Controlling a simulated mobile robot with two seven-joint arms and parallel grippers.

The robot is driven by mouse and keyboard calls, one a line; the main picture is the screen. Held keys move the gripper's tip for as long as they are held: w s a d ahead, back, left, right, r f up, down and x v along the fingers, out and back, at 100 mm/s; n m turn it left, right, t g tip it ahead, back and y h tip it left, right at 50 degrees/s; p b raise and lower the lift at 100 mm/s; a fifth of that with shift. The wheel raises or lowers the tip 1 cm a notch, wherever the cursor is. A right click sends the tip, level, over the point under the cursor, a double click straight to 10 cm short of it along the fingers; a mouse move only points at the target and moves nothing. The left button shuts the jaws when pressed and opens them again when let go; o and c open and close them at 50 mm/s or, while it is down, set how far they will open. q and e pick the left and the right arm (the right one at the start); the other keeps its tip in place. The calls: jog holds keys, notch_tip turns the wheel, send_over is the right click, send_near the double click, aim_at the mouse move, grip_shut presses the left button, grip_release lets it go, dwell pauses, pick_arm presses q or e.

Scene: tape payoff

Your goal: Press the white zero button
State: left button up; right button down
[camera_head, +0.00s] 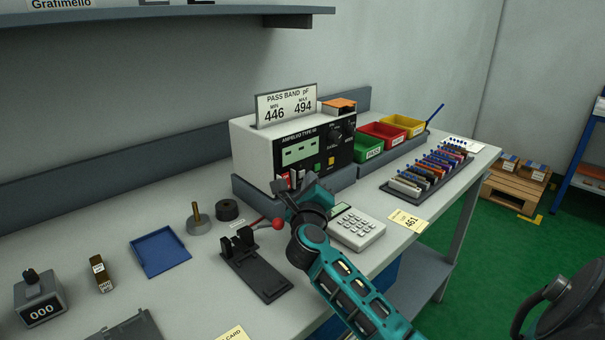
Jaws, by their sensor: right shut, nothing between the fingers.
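The meter (254,151), a white and black box marked AMPELFO, stands on the bench against the back. Its black front panel has a green display (299,152), a dark knob, and a yellow button (331,161). Red and white parts show low at the panel's left, partly behind my gripper. I cannot pick out the white zero button for certain; it may be hidden by the gripper. My right gripper (291,181) is shut and empty, its tips in front of the panel's lower left. I cannot tell whether they touch it. My left gripper is not in view.
A black fixture with a red-knobbed lever (261,276) lies left of my arm, and a calculator (359,229) right of it. Green, red and yellow bins (382,135) and a rack of coloured parts (428,172) are farther right. A blue tray (160,251) lies left.

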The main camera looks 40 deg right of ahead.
jog(key=shift+w, duration=0.4)
dwell(0.6)
jog(key=shift+s, duration=0.1)
jog(key=shift+s+p, duration=0.6)
jog(key=shift+s, duration=0.1)
jog(key=shift+s+d+p, duration=0.15)
jog(key=shift+s+p, duration=0.75)
jog(key=shift+s, duration=0.8)
jog(key=shift+s+d, duration=0.1)
jog(key=shift+s, duration=0.7)
